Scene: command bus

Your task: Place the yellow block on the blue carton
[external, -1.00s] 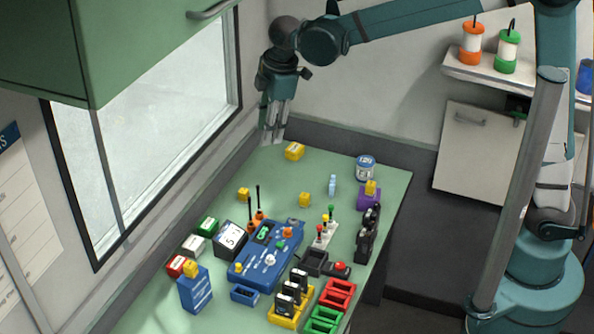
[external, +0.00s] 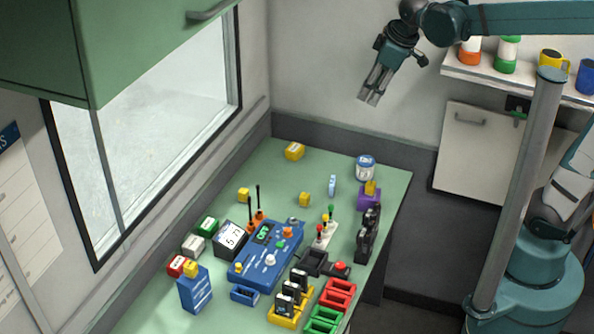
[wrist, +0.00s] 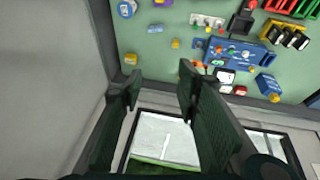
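The blue carton (external: 195,293) stands upright at the table's front left, with a small yellow block (external: 190,268) on its top. In the wrist view the carton (wrist: 267,84) is at the right with that block (wrist: 274,97) on it. Two more small yellow blocks lie loose: one by the window side (external: 243,194) and one mid-table (external: 304,199). A larger yellow box (external: 294,151) with a pale label lies at the back. Another yellow piece (external: 370,187) sits on a purple box (external: 368,199). My gripper (external: 370,98) is open and empty, high above the table's back edge; its spread fingers (wrist: 158,80) show in the wrist view.
A blue control panel (external: 265,262) with knobs and two upright sticks fills the middle. Red, green and yellow trays stand at the front right. A blue-white can (external: 366,168) is at the back right. A shelf (external: 500,80) hangs at upper right; the window wall bounds the left.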

